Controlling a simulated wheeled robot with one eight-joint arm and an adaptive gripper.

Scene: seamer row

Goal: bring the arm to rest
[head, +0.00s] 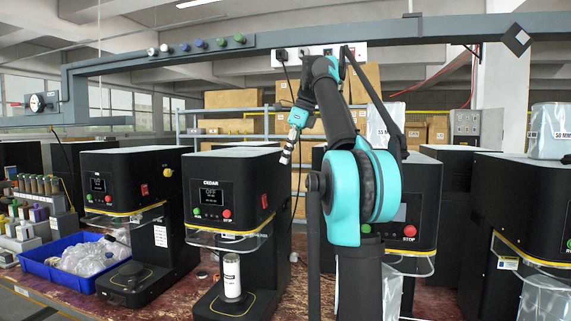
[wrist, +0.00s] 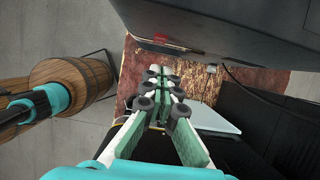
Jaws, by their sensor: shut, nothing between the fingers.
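My gripper (head: 285,159) hangs from my raised, folded teal and black arm in the head view, pointing down beside the upper right of the seamer labelled CEDAR (head: 232,190). In the wrist view my gripper (wrist: 164,74) has its pale green fingers together at the tips, with nothing held. I cannot tell from the head view how close it is to the CEDAR machine. A white can (head: 232,278) stands upright on the CEDAR machine's lower plate. My arm hides part of the seamer to its right.
More black seamers (head: 128,190) stand in a row on the worn red bench (head: 185,295). A blue bin (head: 36,262) holds clear bags. A grey overhead rail (head: 300,38) crosses above. A wooden barrel (wrist: 72,85) stands on the floor in the wrist view.

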